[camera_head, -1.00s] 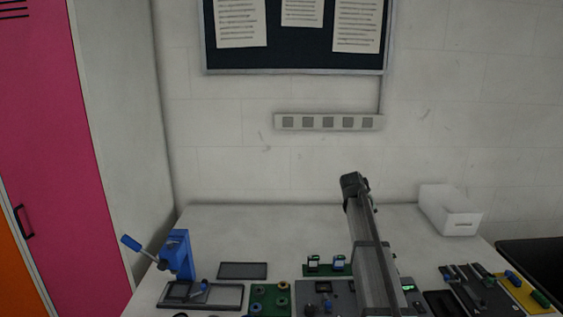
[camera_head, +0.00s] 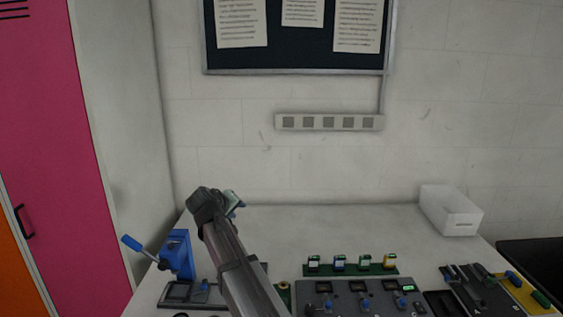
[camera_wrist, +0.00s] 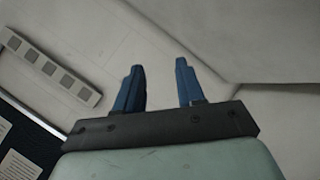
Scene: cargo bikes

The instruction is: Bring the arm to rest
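My gripper (camera_wrist: 160,85) shows in the wrist view as two blue fingers standing apart with nothing between them, so it is open and empty. Beyond the fingers in that view is bare white wall. In the head view my arm rises from the bottom edge, leaning left over the bench. The gripper end (camera_head: 236,203) is high at the left, above the bench, and mostly hidden behind the wrist.
A blue lever press (camera_head: 178,254) stands at the bench's left. A grey panel (camera_head: 345,299) and a green rack (camera_head: 350,269) with several small blocks are at the middle front. A white bin (camera_head: 450,211) stands back right. The bench's back middle (camera_head: 330,222) is clear.

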